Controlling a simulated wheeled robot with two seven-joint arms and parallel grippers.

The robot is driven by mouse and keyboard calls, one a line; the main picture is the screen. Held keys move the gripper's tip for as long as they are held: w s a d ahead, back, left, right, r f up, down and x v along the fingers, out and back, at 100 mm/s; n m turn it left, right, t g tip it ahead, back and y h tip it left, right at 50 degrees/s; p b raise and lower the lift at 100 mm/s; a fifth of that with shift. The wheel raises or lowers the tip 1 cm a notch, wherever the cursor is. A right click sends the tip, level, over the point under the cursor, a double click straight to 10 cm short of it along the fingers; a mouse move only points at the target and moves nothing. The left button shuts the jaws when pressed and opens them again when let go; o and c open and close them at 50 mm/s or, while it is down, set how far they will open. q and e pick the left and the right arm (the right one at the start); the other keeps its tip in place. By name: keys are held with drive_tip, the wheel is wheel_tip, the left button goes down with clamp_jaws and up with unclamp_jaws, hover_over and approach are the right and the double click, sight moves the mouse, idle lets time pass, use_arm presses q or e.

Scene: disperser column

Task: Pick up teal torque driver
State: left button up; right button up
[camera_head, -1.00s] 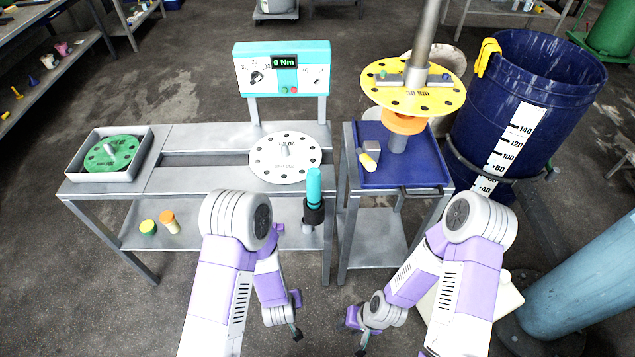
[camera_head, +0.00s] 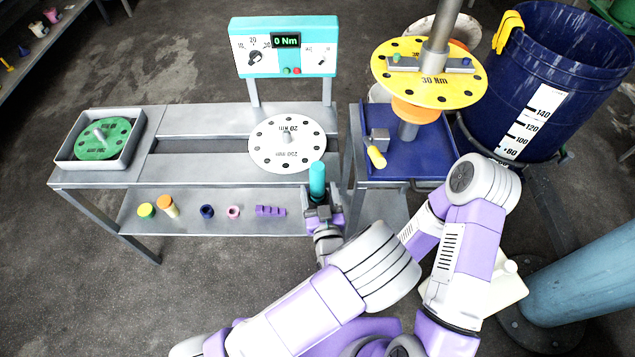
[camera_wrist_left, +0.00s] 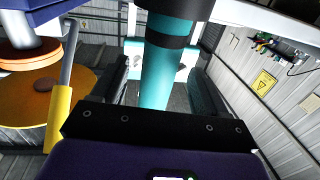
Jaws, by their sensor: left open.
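The teal torque driver (camera_head: 317,180) stands upright at the front right edge of the grey bench; its lower part is hidden by my left gripper (camera_head: 321,212). In the left wrist view the teal driver (camera_wrist_left: 160,75) passes between the two dark fingers of my open left gripper (camera_wrist_left: 160,92), with gaps at its sides. A black band crosses it near the top of that view. My right gripper is not visible; the right arm folds in from the right in the head view, and the left arm covers its front.
The grey bench carries a green disc (camera_head: 102,140) in a tray, a white disc (camera_head: 270,148) and a torque display (camera_head: 284,47). Small parts, including a purple block (camera_head: 270,210), lie on its lower shelf. A blue-topped cart (camera_head: 430,161) stands to the right, below a yellow disc (camera_head: 437,92).

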use_arm(q)
drive_tip(key=w, duration=0.4)
drive_tip(key=shift+w+a+r, duration=0.25)
drive_tip(key=shift+w+a, duration=0.15)
drive_tip(key=c, duration=1.2)
